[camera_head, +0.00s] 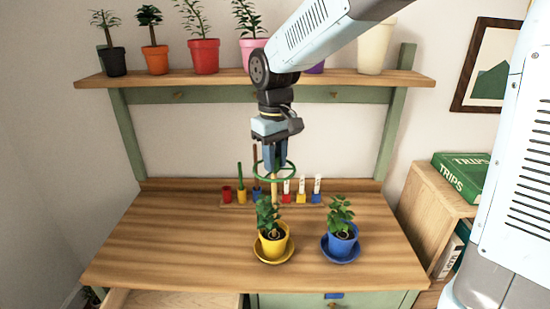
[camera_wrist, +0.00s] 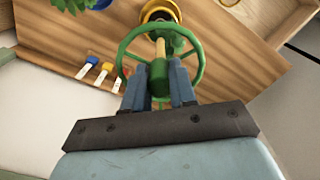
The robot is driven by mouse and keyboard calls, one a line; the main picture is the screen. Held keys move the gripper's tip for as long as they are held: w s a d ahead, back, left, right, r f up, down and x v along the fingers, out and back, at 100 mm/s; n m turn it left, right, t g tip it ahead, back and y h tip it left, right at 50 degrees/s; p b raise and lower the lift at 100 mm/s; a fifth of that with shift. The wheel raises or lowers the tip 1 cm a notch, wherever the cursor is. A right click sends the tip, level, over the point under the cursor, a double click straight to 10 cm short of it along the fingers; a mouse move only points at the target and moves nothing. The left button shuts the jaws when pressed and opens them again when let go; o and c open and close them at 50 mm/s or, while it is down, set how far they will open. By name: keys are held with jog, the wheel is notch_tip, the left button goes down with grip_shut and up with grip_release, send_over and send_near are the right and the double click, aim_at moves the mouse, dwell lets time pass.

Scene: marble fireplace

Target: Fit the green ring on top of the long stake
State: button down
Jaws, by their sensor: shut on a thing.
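The green ring (camera_head: 293,172) hangs level below my gripper (camera_head: 274,165), above the yellow pot (camera_head: 273,245). In the wrist view the ring (camera_wrist: 201,62) surrounds a green middle piece (camera_wrist: 158,80), and my gripper (camera_wrist: 160,88) is shut on that piece. A tan stake (camera_head: 274,192) rises upright from the plant in the yellow pot towards the ring. In the wrist view the stake (camera_wrist: 161,47) lines up with the middle of the ring. I cannot tell whether its top touches or enters the green piece; the fingers and ring hide it.
A blue pot (camera_head: 342,243) with a plant stands right of the yellow one. A rack (camera_head: 250,206) with coloured holders, sticks and white labels lies behind. A shelf (camera_head: 240,78) with several potted plants is above. The left tabletop (camera_head: 165,235) is clear.

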jog(key=shift+f, duration=0.45)
jog(key=c, duration=0.8)
grip_release()
jog(key=shift+r, duration=0.15)
notch_tip(320, 180, up, 13)
jog(key=shift+a+r, duration=0.1)
jog(key=shift+r, duration=0.1)
